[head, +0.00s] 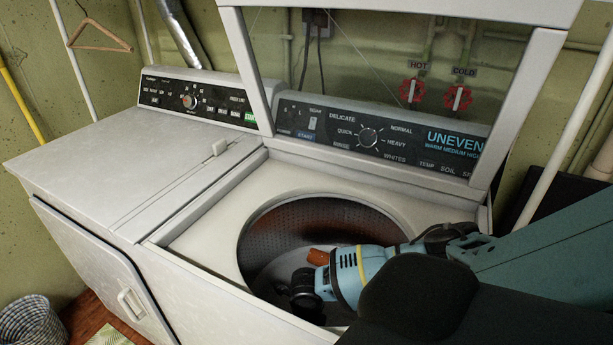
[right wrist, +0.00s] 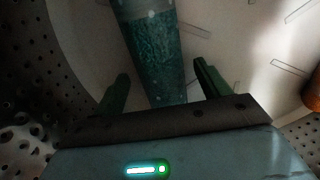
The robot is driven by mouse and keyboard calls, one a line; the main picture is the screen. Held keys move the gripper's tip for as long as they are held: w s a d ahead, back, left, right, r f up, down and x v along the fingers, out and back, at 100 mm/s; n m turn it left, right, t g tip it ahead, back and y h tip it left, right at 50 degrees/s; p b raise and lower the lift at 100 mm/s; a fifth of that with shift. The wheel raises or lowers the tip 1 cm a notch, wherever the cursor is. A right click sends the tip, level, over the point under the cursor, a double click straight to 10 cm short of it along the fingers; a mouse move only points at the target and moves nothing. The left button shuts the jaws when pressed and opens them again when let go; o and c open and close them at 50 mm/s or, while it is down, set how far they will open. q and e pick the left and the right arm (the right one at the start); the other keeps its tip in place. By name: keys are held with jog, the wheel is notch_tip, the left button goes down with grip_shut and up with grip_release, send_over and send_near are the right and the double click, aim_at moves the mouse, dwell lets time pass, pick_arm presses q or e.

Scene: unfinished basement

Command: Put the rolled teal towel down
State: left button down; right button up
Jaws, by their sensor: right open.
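The rolled teal towel (right wrist: 150,35) shows in the right wrist view as a long roll over the pale drum floor, which it seems to lie on. My right gripper (right wrist: 161,72) is open, with one finger on each side of the towel's near end and gaps visible on both sides. In the head view my right arm reaches down into the open washer drum (head: 290,220). The towel and my right fingertips are hidden there. My left gripper is not in view.
An orange-brown thing (head: 318,257) lies in the drum beside my right arm, and shows at the wrist view's right edge (right wrist: 312,92). The washer lid (head: 232,60) stands raised. A dryer (head: 110,160) and a laundry basket (head: 32,322) are to the left.

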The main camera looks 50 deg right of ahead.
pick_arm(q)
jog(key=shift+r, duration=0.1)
pick_arm(e)
jog(key=shift+r, duration=0.1)
jog(key=shift+r, duration=0.25)
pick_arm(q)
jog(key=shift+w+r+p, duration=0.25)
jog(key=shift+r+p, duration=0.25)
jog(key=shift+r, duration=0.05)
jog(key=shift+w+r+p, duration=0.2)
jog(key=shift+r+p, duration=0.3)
pick_arm(e)
notch_tip(320, 180, up, 12)
jog(key=shift+r, duration=0.25)
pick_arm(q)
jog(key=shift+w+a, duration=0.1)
